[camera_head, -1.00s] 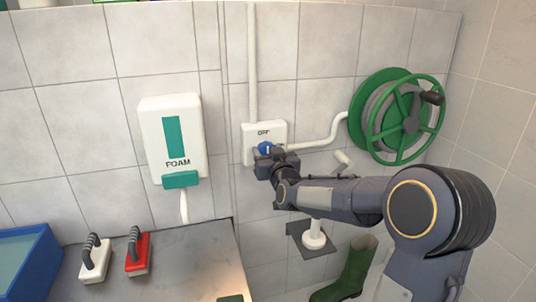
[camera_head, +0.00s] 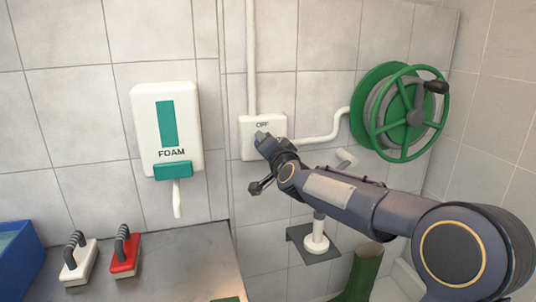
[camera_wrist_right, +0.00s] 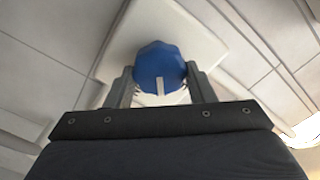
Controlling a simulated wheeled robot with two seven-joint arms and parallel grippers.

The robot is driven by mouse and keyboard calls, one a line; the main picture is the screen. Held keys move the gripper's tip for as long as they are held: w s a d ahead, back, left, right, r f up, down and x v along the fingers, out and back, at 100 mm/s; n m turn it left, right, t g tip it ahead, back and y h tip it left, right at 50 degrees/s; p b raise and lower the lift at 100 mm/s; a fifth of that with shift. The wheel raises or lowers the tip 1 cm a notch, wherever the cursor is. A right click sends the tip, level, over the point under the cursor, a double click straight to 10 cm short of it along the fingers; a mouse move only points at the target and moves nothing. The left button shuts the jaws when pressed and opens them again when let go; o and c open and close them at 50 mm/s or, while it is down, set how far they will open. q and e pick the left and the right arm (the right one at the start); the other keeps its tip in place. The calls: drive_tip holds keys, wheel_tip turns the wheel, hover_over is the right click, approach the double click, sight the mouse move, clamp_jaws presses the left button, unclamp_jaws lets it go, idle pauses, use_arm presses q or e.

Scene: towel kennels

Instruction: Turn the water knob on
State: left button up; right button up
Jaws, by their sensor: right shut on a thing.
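The blue water knob (camera_wrist_right: 159,66) sits on a white wall box (camera_head: 247,150) marked OFF. In the right wrist view a white mark on the knob points toward my gripper. My right gripper (camera_wrist_right: 160,88) is shut on the knob, one finger on each side. In the head view my right gripper (camera_head: 262,141) is at the box's lower right and hides the knob. My left gripper is not in view.
A green hose reel (camera_head: 408,112) is on the wall to the right, joined by a white pipe (camera_head: 318,139). A foam dispenser (camera_head: 167,130) hangs left. A red brush (camera_head: 125,255) and a white brush (camera_head: 78,262) lie on the grey counter (camera_head: 190,262). A green boot (camera_head: 362,272) stands below my arm.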

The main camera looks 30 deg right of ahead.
drive_tip(key=shift+d+f+m+b, duration=0.1)
drive_tip(key=shift+m+b, duration=0.75)
drive_tip(key=shift+m, duration=1.1)
drive_tip(key=shift+f+m+b, duration=0.1)
drive_tip(key=shift+m+b, duration=0.7)
drive_tip(key=shift+m, duration=1.45)
drive_tip(key=o, duration=1)
drive_tip(key=shift+c, duration=0.2)
drive_tip(key=shift+s, duration=0.1)
drive_tip(key=v, duration=0.7)
drive_tip(key=shift+s, duration=0.35)
